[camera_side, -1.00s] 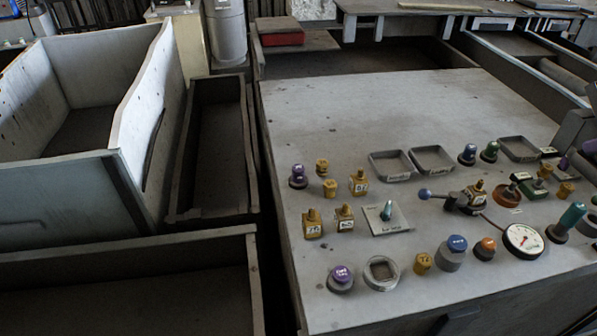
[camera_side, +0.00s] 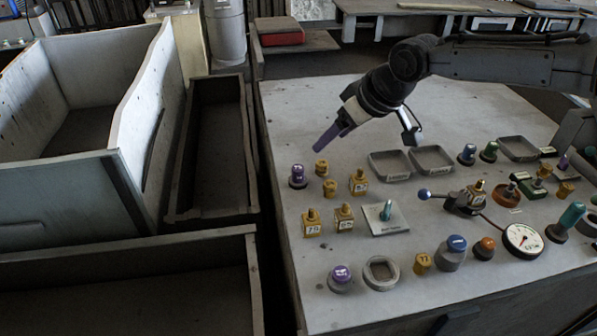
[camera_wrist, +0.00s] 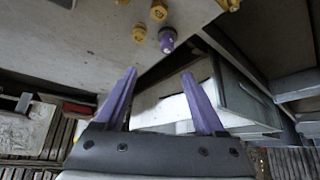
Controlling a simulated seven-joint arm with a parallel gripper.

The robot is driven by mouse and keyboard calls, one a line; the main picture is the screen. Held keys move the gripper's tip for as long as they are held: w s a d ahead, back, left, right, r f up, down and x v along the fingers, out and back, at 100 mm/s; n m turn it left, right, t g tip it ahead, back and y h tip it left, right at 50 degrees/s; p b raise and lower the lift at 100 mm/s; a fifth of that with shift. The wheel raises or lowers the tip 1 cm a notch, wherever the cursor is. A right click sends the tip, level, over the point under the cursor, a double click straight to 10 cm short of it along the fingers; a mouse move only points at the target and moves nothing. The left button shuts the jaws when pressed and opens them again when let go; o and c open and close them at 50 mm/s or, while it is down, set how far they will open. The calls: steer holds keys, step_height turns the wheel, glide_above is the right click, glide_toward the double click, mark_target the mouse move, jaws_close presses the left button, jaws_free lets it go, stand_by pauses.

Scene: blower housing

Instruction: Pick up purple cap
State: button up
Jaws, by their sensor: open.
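A purple cap (camera_side: 298,171) sits on a dark round base near the left edge of the grey worktop. It also shows in the wrist view (camera_wrist: 167,37), beyond my fingertips. A second purple cap (camera_side: 342,272) sits on a grey round base near the front edge. A third purple piece (camera_side: 564,162) is at the right, partly obscured. My gripper (camera_side: 321,147), with purple fingers, hangs above the worktop's left side, above and slightly right of the left cap in the picture. In the wrist view the fingers (camera_wrist: 160,73) are apart with nothing held between them.
Yellow blocks (camera_side: 330,187) stand close beside the left cap. A plate with a teal knob (camera_side: 386,217), empty trays (camera_side: 432,159) and a gauge (camera_side: 523,239) occupy the worktop.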

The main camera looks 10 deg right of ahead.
glide_above(301, 169)
steer(key=s+d, duration=0.2)
steer(key=s, duration=0.1)
step_height(301, 169, down, 7)
steer(key=shift+x, duration=3.25)
jaws_close()
